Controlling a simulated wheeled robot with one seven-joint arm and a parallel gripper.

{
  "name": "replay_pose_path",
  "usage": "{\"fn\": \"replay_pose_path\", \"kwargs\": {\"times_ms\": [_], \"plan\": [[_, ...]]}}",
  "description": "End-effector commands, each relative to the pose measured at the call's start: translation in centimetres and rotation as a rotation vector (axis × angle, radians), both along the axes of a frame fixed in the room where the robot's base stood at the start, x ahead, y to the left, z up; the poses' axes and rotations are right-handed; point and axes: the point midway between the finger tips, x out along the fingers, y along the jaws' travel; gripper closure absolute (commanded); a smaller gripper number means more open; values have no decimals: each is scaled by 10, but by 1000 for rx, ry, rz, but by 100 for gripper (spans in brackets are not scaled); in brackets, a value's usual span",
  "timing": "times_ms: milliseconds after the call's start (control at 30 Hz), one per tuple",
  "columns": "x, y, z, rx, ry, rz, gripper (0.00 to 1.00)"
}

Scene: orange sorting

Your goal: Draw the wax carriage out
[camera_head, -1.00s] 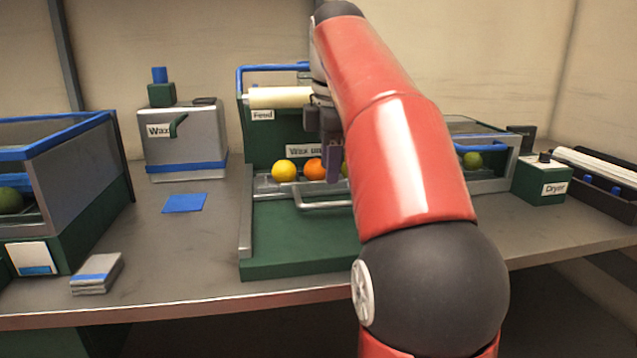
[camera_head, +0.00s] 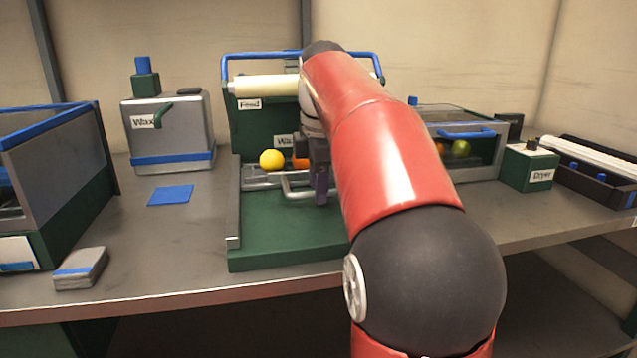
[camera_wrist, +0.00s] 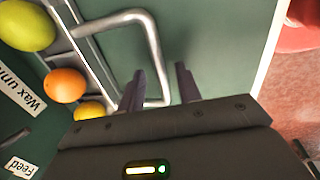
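The wax carriage (camera_head: 252,181) is a grey metal tray in the front opening of the green wax unit (camera_head: 250,128). It holds a yellow fruit (camera_head: 272,160) and an orange fruit (camera_head: 300,163); the wrist view shows another yellow one (camera_wrist: 89,110). Its U-shaped metal handle (camera_head: 289,190) points forward over the green base and shows in the wrist view (camera_wrist: 146,32). My gripper (camera_head: 321,192) is at the handle. In the wrist view its two fingers (camera_wrist: 161,84) are apart, with the handle's bar between them. I cannot see contact. My arm hides the carriage's right part.
The green base plate (camera_head: 285,235) in front of the carriage is bare. A wax tank (camera_head: 170,135), a blue pad (camera_head: 171,195) and a grey block (camera_head: 81,268) stand left. A dryer box (camera_head: 529,168) and roller tray (camera_head: 600,180) are at the right.

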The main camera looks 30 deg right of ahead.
Motion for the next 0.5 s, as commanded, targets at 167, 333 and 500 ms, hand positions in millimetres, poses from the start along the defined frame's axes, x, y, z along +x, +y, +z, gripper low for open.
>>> {"fn": "replay_pose_path", "kwargs": {"times_ms": [167, 333, 500], "plan": [[0, 0, 0, 0, 0, 0, 82], [0, 0, 0, 0, 0, 0, 100], [0, 0, 0, 0, 0, 0, 100]]}}
